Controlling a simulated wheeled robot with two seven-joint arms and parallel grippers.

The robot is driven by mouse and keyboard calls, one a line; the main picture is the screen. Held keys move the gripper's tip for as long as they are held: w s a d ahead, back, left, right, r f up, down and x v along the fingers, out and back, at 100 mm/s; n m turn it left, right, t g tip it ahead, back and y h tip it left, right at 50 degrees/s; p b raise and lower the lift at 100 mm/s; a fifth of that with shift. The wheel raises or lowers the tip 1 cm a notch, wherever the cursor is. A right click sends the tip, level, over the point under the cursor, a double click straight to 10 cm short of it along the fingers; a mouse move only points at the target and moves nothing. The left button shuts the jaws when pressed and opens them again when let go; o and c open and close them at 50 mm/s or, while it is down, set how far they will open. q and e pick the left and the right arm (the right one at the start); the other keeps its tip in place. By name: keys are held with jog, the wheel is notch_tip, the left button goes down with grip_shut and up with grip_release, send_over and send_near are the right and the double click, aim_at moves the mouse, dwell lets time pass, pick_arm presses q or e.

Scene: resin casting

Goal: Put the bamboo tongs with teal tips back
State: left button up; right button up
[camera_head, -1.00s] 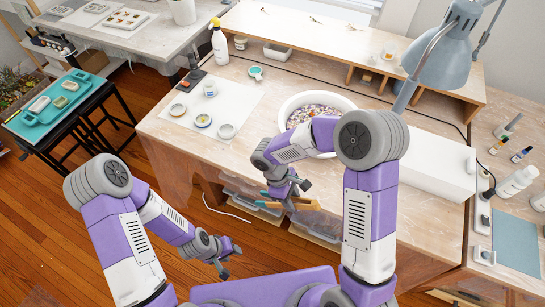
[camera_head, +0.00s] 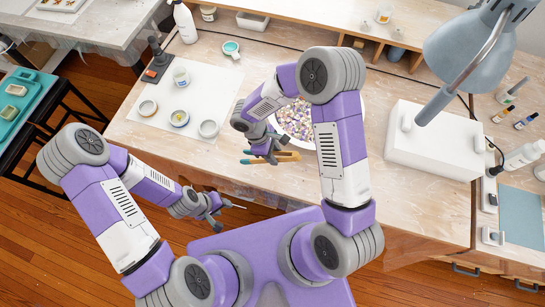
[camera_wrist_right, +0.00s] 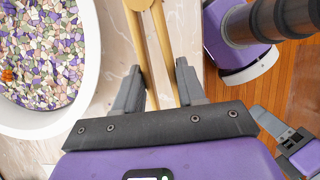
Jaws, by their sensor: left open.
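The bamboo tongs (camera_head: 287,156) are in my right gripper (camera_head: 268,152), over the front part of the workbench, beside the white bowl of coloured chips. In the right wrist view the two tan arms of the tongs (camera_wrist_right: 163,45) run between my right gripper's fingers (camera_wrist_right: 158,72) and meet at the top; the teal tips are out of sight there. In the head view a bit of teal shows left of the gripper. My left gripper (camera_head: 210,206) is open and empty, low in front of the workbench's front edge.
The white bowl (camera_wrist_right: 92,75) stands close beside the tongs. Small cups (camera_head: 179,118) stand on a white sheet at left. A white box (camera_head: 430,150) and a grey lamp (camera_head: 475,45) are at right. A raised wooden shelf (camera_head: 330,22) runs along the back.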

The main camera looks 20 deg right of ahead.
jog(key=shift+w+f, duration=0.1)
jog(key=shift+f, duration=1.85)
jog(key=shift+f+b, duration=0.65)
jog(key=shift+b, duration=0.25)
jog(key=o, duration=0.5)
jog(key=shift+o, duration=0.2)
jog(key=shift+r, duration=0.1)
